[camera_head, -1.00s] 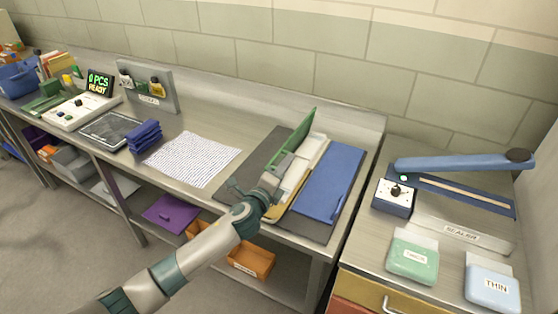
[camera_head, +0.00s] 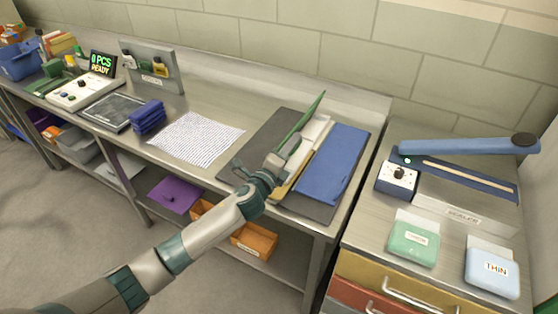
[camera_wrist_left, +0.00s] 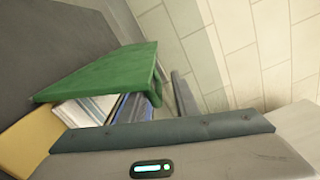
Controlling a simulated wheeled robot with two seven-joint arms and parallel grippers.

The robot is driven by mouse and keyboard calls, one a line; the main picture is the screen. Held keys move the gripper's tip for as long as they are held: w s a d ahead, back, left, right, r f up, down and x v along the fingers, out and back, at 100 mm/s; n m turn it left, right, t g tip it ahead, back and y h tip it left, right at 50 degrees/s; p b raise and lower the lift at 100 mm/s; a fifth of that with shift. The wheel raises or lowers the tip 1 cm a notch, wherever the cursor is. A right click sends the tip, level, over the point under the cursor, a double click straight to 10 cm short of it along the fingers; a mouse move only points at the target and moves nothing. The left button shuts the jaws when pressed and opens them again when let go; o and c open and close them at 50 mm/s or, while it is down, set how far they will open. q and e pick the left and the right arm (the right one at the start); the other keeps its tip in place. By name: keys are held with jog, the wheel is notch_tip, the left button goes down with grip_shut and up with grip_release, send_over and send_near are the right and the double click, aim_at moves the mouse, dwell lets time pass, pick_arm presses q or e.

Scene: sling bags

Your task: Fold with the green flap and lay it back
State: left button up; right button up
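The green flap (camera_head: 303,118) stands raised and tilted on the folding board, seen nearly edge-on in the head view. In the left wrist view the green flap (camera_wrist_left: 100,72) spans the middle, with a loop-like handle at its right end. Pale layers and a tan panel (camera_wrist_left: 28,140) lie beneath and beside it. The blue panel (camera_head: 333,163) lies flat on the right of the dark board (camera_head: 258,143). My left gripper (camera_head: 288,150) is at the flap's near end. Its fingertips are too small and overlapped to show whether they grip the flap. My right gripper is out of view.
A white patterned sheet (camera_head: 197,138) lies left of the board. Folded blue bags (camera_head: 147,117) lie further left. A blue-armed sealer (camera_head: 465,147) and green and pale-blue pouches (camera_head: 414,240) are on the right cabinet. Bare steel lies behind the sheet.

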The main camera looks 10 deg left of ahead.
pick_arm(q)
jog(key=b+v, duration=0.4)
jog(key=v, duration=1.3)
jog(key=shift+s+r, duration=0.15)
jog(key=shift+r, duration=0.05)
jog(key=shift+d, duration=0.1)
jog(key=shift+c, duration=0.3)
